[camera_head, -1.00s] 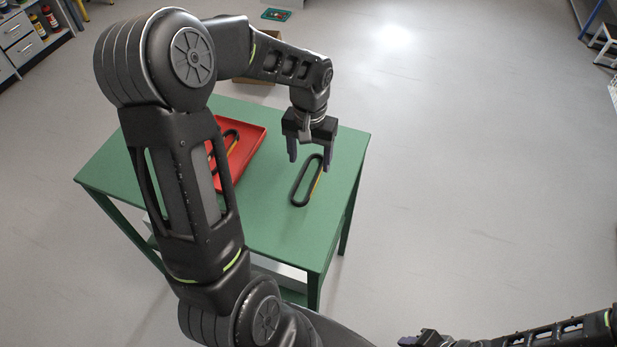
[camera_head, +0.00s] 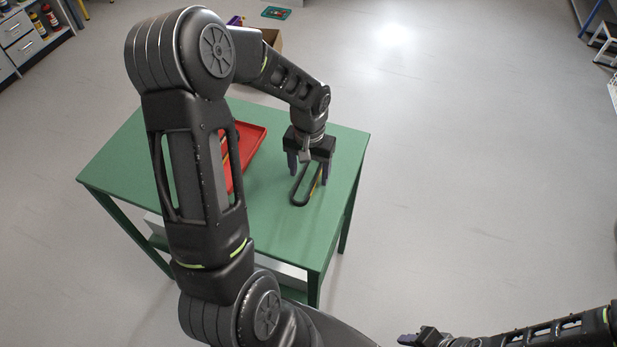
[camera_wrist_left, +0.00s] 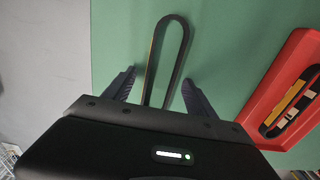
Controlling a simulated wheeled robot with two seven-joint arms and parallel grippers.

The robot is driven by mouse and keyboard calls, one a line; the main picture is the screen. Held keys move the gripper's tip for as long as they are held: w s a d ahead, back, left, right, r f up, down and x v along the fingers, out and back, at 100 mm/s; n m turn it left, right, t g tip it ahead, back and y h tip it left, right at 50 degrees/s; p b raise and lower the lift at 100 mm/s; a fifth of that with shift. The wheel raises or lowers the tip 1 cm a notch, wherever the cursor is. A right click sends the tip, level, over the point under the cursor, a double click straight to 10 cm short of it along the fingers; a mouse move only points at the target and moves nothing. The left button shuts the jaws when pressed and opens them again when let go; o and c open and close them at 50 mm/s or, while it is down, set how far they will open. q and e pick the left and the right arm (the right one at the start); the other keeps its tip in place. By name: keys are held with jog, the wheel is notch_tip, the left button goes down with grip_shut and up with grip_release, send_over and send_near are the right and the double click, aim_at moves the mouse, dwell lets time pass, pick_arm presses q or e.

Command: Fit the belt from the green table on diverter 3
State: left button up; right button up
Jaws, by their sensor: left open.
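A black belt (camera_head: 301,193), a long loop with a yellow stripe, lies on the right part of the green table (camera_head: 280,235). My left gripper (camera_head: 308,179) is open, pointing down over the belt, with a finger on each side of it. In the left wrist view, the belt (camera_wrist_left: 184,38) runs between the two spread fingers of the left gripper (camera_wrist_left: 157,88), its near end hidden by the gripper body. I cannot tell how far the fingertips are above the table. My right gripper (camera_head: 420,338) is at the bottom right, away from the table. No diverter is identifiable.
A red tray (camera_head: 254,136) stands on the table left of the gripper, partly behind my left arm. Another belt (camera_wrist_left: 290,101) with a yellow mark lies in it. A cardboard box (camera_head: 272,40) is on the floor behind the table.

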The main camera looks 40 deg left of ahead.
pick_arm(q)
jog(key=shift+c, duration=0.4)
grip_shut()
notch_tip(320, 180, up, 10)
jog(key=b, duration=0.1)
dwell(0.6)
dwell(0.5)
